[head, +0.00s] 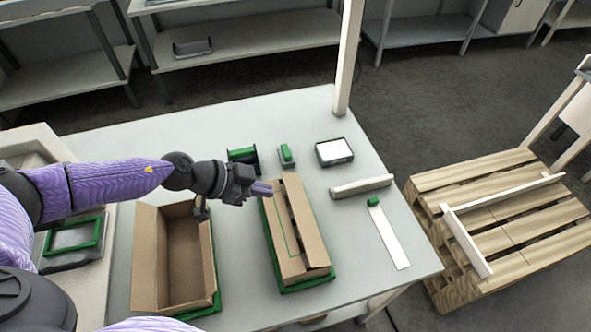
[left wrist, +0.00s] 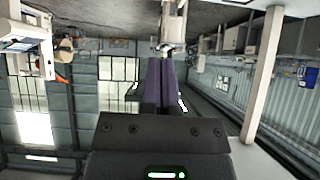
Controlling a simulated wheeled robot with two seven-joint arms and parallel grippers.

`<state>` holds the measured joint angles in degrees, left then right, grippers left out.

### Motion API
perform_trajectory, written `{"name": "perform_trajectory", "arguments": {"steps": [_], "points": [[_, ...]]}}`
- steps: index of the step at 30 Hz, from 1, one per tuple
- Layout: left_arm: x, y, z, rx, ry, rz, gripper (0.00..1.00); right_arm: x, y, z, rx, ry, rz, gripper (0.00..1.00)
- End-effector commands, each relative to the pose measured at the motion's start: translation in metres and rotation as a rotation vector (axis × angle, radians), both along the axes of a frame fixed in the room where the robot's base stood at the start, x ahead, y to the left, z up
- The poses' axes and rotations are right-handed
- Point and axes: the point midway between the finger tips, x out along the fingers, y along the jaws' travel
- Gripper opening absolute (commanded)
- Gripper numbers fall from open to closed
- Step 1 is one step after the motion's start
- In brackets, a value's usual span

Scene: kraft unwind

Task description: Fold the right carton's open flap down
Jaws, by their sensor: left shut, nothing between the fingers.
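The right carton (head: 312,232) is a brown box on a green base in the middle of the table. Its long top flaps lie nearly flat, with a narrow gap between them; I cannot tell whether one is slightly raised. My left gripper (head: 262,188) is shut and empty, its fingertips at the carton's far left corner. I cannot tell whether they touch it. The left wrist view shows the purple fingers (left wrist: 163,85) together and no carton. The left carton (head: 185,262) stands open and empty, its left flap spread outward. My right gripper is not in view.
Behind the right carton stand a green dispenser (head: 243,156), a green-topped block (head: 287,155) and a dark tray (head: 334,152). A pale bar (head: 361,187) and a white strip (head: 390,235) lie to the right. A post (head: 348,60) rises at the table's back edge.

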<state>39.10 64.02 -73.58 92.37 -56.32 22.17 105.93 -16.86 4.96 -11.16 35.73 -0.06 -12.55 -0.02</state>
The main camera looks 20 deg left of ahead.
Motion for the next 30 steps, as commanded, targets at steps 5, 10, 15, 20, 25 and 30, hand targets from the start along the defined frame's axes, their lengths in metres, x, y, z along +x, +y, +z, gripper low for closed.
{"name": "perform_trajectory", "arguments": {"steps": [5,10,15,20,25,30], "points": [[0.002,-0.008,-0.009,-0.018,0.035,0.023,0.00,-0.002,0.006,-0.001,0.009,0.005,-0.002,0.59],[0.017,-0.031,-0.033,-0.017,0.032,0.019,0.00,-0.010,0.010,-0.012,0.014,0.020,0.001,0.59],[0.034,-0.055,-0.059,-0.016,0.031,0.020,0.00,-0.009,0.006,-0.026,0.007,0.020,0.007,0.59],[0.037,-0.059,-0.085,-0.013,0.033,0.022,0.00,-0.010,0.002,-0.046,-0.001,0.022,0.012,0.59],[0.032,-0.052,-0.100,-0.014,0.033,0.022,0.00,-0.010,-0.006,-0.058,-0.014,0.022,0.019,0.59],[0.031,-0.050,-0.101,-0.013,0.030,0.020,0.00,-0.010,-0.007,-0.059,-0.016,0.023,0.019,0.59]]}}
